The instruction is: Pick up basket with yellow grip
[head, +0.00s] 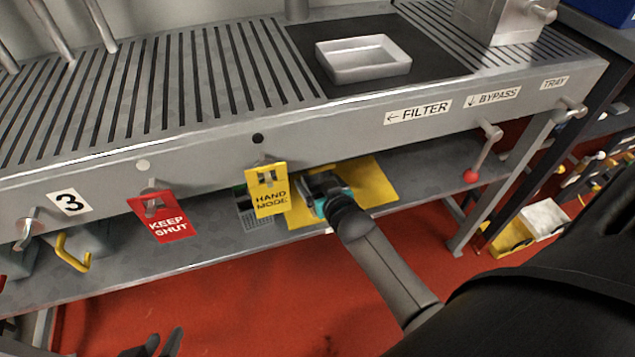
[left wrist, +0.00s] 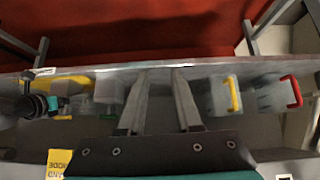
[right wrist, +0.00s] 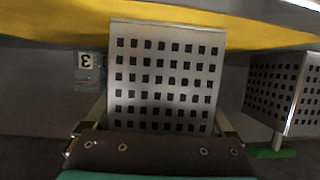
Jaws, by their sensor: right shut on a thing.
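A grey basket with a yellow grip (head: 73,251) sits on the lower shelf at the left in the head view, and its yellow grip also shows in the left wrist view (left wrist: 234,94). My left gripper (head: 163,342) is open and empty, low in front of the bench. My right gripper (head: 322,186) reaches under the bench top at the yellow mat (head: 374,186). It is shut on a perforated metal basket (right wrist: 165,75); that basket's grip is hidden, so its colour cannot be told.
Another perforated basket (right wrist: 275,90) with a green grip (right wrist: 274,153) stands beside the held one. A red-gripped basket (left wrist: 276,94) is on the shelf. Red KEEP SHUT (head: 165,222) and yellow HAND MODE (head: 268,195) tags hang from the bench edge. Red floor in front is clear.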

